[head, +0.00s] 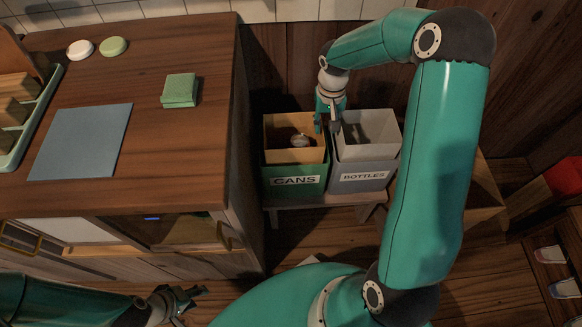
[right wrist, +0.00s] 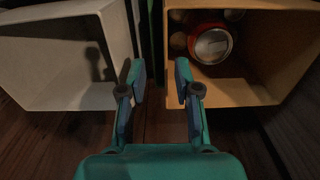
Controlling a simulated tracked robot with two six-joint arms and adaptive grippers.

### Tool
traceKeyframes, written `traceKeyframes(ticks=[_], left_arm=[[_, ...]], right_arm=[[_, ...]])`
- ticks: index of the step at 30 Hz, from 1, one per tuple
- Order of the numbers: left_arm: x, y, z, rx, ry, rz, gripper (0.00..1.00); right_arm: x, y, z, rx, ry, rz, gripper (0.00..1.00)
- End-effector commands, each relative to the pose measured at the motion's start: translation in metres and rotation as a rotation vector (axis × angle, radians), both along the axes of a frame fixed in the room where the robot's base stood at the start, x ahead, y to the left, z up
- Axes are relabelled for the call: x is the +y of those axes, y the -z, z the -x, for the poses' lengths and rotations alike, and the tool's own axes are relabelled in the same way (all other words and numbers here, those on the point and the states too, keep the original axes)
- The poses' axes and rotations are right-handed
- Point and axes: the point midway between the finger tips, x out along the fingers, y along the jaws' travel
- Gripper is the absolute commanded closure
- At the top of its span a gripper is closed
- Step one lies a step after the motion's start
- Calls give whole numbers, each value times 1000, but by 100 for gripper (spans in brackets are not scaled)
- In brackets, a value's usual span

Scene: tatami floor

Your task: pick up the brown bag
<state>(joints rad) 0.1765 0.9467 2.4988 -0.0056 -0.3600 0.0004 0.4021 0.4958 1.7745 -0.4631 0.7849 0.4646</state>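The brown bag (head: 280,156) stands open-topped inside the green bin labelled CANS (head: 294,181). In the right wrist view the bag (right wrist: 235,92) is on the right, with a red can (right wrist: 212,42) and other round items inside. My right gripper (head: 331,122) is above the gap between the two bins; in its wrist view (right wrist: 160,72) the fingers are apart with nothing held. Its right finger overlaps the bag's near left edge; I cannot tell whether the bag's wall is between the fingers.
A grey bin labelled BOTTLES (head: 363,178) stands right beside the CANS bin on a low wooden stand (head: 325,201). A wooden counter (head: 185,135) rises to the left, with a green sponge (head: 180,90) and a blue-grey mat (head: 82,141). A wooden wall is behind the bins.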

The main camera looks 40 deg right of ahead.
Motion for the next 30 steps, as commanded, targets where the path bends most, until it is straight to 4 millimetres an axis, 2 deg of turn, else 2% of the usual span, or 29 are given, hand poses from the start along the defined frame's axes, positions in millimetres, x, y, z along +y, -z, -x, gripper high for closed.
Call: traceKeyframes(ticks=[5,13,22,28,30], left_arm=[[0,3,0,0,0,0,60],[0,13,0,0,0,0,60],[0,13,0,0,0,0,60],[0,13,0,0,0,0,60],[0,13,0,0,0,0,60]], right_arm=[[1,11,-2,2,0,0,68],[4,48,-7,2,2,-1,68],[4,53,-7,0,2,0,68],[4,53,-7,0,2,0,99],[4,53,-7,0,2,0,100]])
